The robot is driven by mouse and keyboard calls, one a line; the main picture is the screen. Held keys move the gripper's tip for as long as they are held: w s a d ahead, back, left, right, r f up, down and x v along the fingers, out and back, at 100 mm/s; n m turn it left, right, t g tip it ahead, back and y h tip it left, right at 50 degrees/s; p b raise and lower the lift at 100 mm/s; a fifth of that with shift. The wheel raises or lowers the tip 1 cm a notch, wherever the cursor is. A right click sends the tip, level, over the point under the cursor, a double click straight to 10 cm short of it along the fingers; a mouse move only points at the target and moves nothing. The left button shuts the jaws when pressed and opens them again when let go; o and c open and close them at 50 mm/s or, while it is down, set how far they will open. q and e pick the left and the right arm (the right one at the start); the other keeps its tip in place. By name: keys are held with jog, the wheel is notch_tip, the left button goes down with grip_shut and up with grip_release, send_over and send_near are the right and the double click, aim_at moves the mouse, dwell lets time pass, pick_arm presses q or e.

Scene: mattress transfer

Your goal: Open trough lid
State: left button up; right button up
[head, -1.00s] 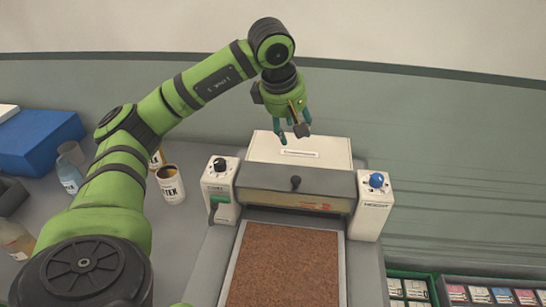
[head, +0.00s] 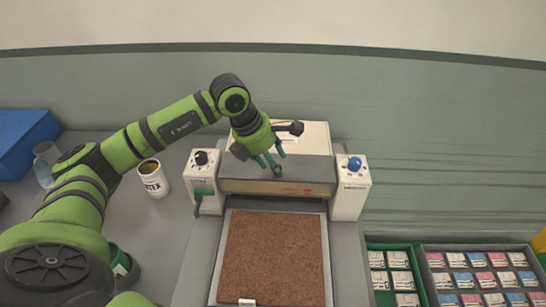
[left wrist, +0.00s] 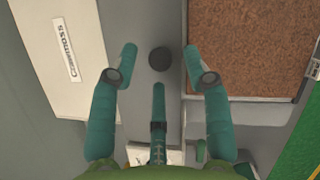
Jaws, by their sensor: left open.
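The trough lid (head: 308,170) is a grey panel across the top of the machine, between two white side posts, and it lies closed. Its round black knob (left wrist: 158,60) shows in the left wrist view, between the spread teal fingers of my left gripper (left wrist: 160,70). In the head view my left gripper (head: 267,167) is just above the lid and its fingers cover the knob. The left gripper is open and holds nothing. I cannot tell whether a finger touches the knob. My right gripper is not in view.
The posts carry a black dial (head: 201,158) and a blue knob (head: 355,164). A brown sheet (head: 272,255) lies on the bed in front. A green crate (head: 368,262) and a tray (head: 424,262) of small boxes are at right.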

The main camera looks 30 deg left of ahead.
pick_arm(q)
jog(key=shift+w+d+f, duration=0.1)
jog(key=shift+w+f, duration=0.05)
jog(key=shift+f, duration=0.45)
jog(key=shift+c, duration=0.4)
grip_shut()
jog(key=shift+w+r, duration=0.2)
jog(key=shift+r, duration=0.15)
